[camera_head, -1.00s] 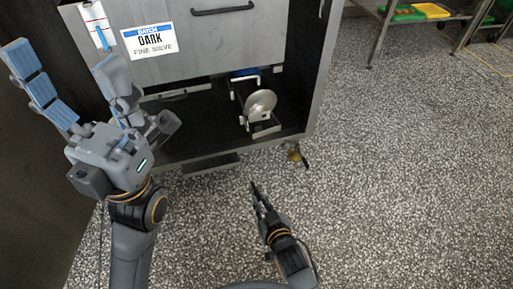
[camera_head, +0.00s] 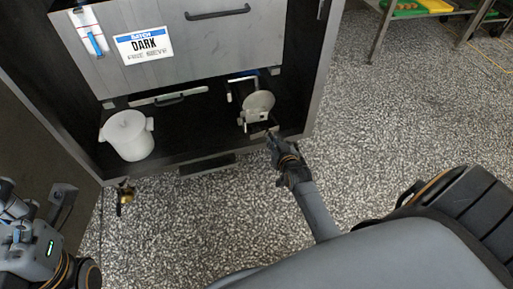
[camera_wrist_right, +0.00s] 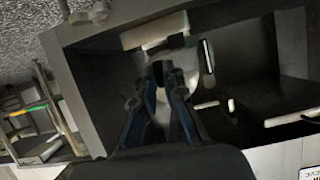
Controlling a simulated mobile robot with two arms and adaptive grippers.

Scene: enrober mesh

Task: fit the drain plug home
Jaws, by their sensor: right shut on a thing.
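My right gripper (camera_head: 270,137) reaches to the front of a white frame (camera_head: 232,92) holding a pale round disc (camera_head: 258,103), low in the open cabinet. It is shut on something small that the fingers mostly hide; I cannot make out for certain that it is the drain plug. In the right wrist view its fingertips (camera_wrist_right: 163,70) meet just below a pale bar (camera_wrist_right: 155,31). A brass fitting with a dark handle (camera_head: 124,194) hangs below the cabinet's front edge at left. My left gripper (camera_head: 18,215) is partly cut off at the lower left.
A white lidded pot (camera_head: 127,136) stands at left on the dark cabinet floor. A grey drawer front with a card reading DARK (camera_head: 145,45) hangs above the opening. The speckled floor (camera_head: 400,120) to the right is clear. A rack with trays (camera_head: 420,10) stands at upper right.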

